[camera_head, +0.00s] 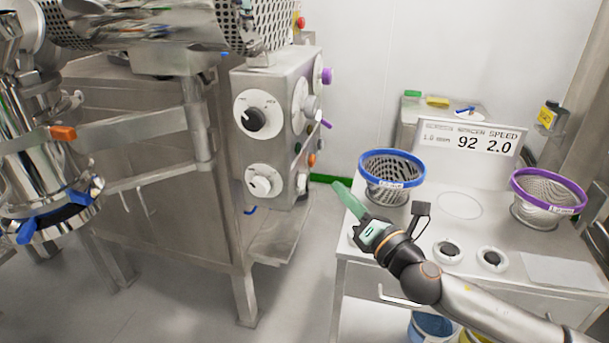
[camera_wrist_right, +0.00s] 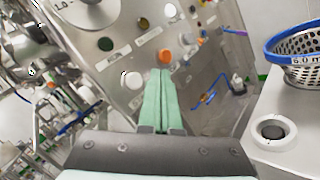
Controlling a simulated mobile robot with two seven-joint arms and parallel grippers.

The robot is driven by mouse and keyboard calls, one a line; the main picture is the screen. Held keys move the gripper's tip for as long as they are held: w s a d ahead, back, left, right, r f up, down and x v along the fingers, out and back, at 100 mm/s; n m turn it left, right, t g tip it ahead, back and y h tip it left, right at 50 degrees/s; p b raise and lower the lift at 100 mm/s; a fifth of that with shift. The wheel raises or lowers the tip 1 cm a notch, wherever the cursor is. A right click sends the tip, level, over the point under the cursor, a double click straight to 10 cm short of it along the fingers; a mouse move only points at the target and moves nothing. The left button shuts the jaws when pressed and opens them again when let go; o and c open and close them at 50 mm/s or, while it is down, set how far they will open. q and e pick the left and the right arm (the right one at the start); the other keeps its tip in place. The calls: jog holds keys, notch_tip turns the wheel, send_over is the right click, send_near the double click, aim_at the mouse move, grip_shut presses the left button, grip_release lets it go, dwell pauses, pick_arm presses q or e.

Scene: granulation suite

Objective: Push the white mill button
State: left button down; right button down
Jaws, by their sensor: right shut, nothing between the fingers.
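The white button (camera_wrist_right: 132,80) is on the grey control panel (camera_wrist_right: 120,62), left of an orange button (camera_wrist_right: 165,56) and below a dark green one (camera_wrist_right: 105,44). In the head view it shows small and pale on the side face of the control box (camera_head: 302,183). My right gripper (camera_head: 338,187) has its long green fingers shut and empty, pointing up-left toward that face. In the right wrist view the fingertips (camera_wrist_right: 162,74) appear just below the orange button and right of the white one. I cannot tell the exact gap. My left gripper is out of view.
The bench (camera_head: 455,238) at right carries a blue-rimmed sieve basket (camera_head: 392,168), close to my right gripper, and a purple-rimmed one (camera_head: 548,189). Large dials (camera_head: 256,115) and purple knobs (camera_head: 327,76) project from the control box. Open floor lies between machine and bench.

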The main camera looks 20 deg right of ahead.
aim_at(302, 181)
jog(key=shift+w+a+p, duration=0.25)
jog(key=shift+w+a, duration=0.25)
jog(key=shift+a, duration=0.35)
jog(key=shift+w+a+p, duration=0.2)
jog(key=shift+w+a, duration=0.3)
jog(key=shift+a, duration=0.35)
jog(key=shift+a, duration=0.1)
dwell(0.7)
jog(key=shift+w+a, duration=0.2)
jog(key=shift+a, duration=0.05)
